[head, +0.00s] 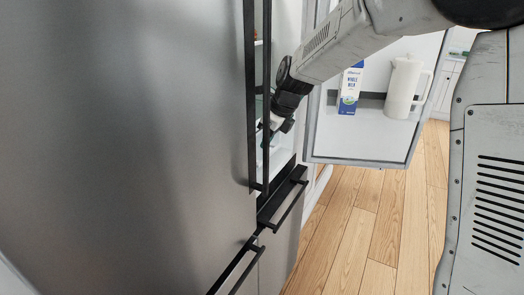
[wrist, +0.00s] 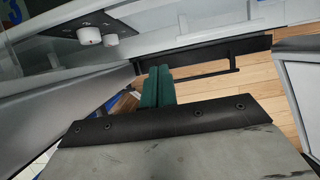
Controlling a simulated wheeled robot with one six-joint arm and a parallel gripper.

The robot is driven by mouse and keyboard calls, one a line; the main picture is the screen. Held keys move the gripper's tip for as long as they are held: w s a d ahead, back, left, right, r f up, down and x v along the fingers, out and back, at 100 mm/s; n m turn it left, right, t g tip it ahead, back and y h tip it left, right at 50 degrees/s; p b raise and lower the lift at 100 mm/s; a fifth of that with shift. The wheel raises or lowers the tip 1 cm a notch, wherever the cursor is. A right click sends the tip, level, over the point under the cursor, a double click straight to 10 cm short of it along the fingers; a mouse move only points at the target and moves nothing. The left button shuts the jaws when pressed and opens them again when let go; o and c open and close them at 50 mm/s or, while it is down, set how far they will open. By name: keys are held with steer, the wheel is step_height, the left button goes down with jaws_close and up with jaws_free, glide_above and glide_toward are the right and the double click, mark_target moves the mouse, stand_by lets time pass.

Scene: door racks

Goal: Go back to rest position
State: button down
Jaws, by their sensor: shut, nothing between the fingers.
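My gripper shows in the wrist view as two green fingers (wrist: 157,87) pressed together, with nothing between them. The fridge's left door (head: 130,140) is shut, a large steel panel with a long black handle (head: 251,100). The fridge's right door (head: 328,140) stands open, its inner side facing me.
The open door's shelf holds a milk carton (head: 350,88) and a white pitcher (head: 404,86). Below the opening are drawers with black handles (head: 290,200). The wooden floor (head: 350,235) is clear at the lower middle. In the wrist view a black handle (wrist: 205,72) lies just beyond the fingers.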

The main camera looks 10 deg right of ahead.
steer(key=s+d+r+n+h, duration=0.1)
steer(key=s+d+r+n, duration=0.35)
steer(key=s, duration=0.25)
steer(key=s+d+r+n+h, duration=0.1)
steer(key=s+d+r+n, duration=0.25)
steer(key=s+n, duration=0.35)
steer(key=s+d+f+n, duration=0.1)
steer(key=s+d+n, duration=0.1)
steer(key=s+n, duration=0.5)
steer(key=s+d+f+n+g+h, duration=0.1)
steer(key=s+n, duration=0.6)
steer(key=s, duration=1.1)
steer(key=shift+s+d+f+g, duration=0.15)
steer(key=shift+d+f+g, duration=0.15)
steer(key=shift+d+f, duration=0.4)
steer(key=shift+d+n, duration=0.1)
steer(key=shift+n, duration=0.15)
